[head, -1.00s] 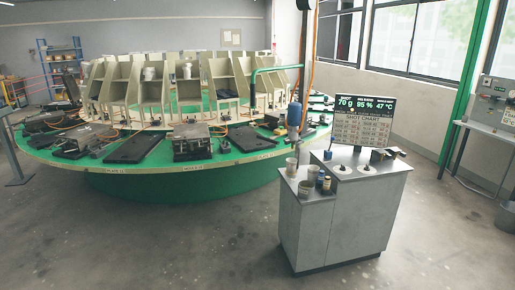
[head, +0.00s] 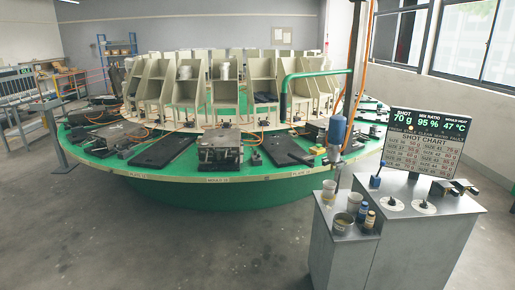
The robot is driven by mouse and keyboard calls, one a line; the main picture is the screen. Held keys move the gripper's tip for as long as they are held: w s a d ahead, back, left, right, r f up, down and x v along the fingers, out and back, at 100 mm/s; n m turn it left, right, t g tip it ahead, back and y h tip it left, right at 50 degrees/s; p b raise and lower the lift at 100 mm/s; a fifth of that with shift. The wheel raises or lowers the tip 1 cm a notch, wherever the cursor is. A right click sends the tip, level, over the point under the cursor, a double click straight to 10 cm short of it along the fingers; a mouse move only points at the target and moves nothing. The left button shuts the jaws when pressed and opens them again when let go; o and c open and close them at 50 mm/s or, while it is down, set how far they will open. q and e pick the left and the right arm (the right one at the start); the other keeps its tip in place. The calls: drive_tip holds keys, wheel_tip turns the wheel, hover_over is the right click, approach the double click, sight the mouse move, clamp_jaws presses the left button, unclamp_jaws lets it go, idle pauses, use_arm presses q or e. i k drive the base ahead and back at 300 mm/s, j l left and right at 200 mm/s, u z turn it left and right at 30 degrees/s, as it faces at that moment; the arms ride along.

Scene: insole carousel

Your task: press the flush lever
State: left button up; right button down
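No part is clearly recognisable as the flush lever at this size. A blue cylindrical dispensing head (head: 337,131) hangs at the carousel's right edge, beside a green pipe arm (head: 284,92). A grey metal cabinet (head: 345,262) stands at the lower right. On its top are a small blue upright piece (head: 376,180), two white discs with dark knobs, and small metal-and-dark fittings (head: 455,187) at the right. Neither of my grippers is in view.
A large round green carousel (head: 200,190) carries dark moulds and beige racks. Cups and small bottles (head: 365,217) crowd the cabinet's lower front shelf. A shot chart screen (head: 428,138) stands behind its top. The grey floor (head: 190,260) before the carousel is clear.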

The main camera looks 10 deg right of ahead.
sight(382, 163)
drive_tip(key=i+l, duration=0.2)
drive_tip(key=i+l+u, duration=0.15)
drive_tip(key=l, duration=0.3)
drive_tip(key=i+l, duration=0.75)
drive_tip(key=l, duration=0.25)
drive_tip(key=i+l, duration=0.25)
drive_tip(key=l, duration=0.15)
drive_tip(key=i+l, duration=0.2)
drive_tip(key=l, duration=0.15)
drive_tip(key=i+l+u, duration=0.1)
drive_tip(key=i+l, duration=0.35)
drive_tip(key=l, duration=0.25)
